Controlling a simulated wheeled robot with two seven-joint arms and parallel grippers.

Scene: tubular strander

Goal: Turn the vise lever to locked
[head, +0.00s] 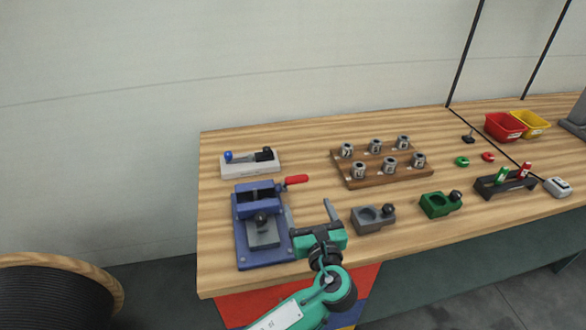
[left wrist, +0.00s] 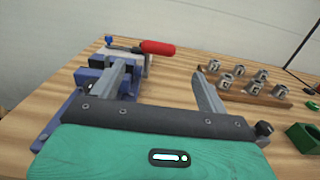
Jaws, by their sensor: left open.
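The blue vise (head: 243,240) stands at the left front of the wooden bench, with a grey block and a dark knob on it. Its lever has a red handle (head: 296,180) that sticks out to the right from the vise's back part. My left gripper (head: 308,212) is open and empty, to the right of the vise and nearer the front edge than the handle. In the left wrist view the red handle (left wrist: 158,48) shows beyond and between the open fingertips (left wrist: 161,72), apart from them. The left finger hides part of the vise (left wrist: 60,125).
A white block with a blue-knobbed lever (head: 250,165) sits behind the vise. A wooden rack of numbered metal cups (head: 385,177) is right of the handle. Grey (head: 372,220) and green (head: 440,205) fixtures stand right of my gripper. Bare wood lies between handle and rack.

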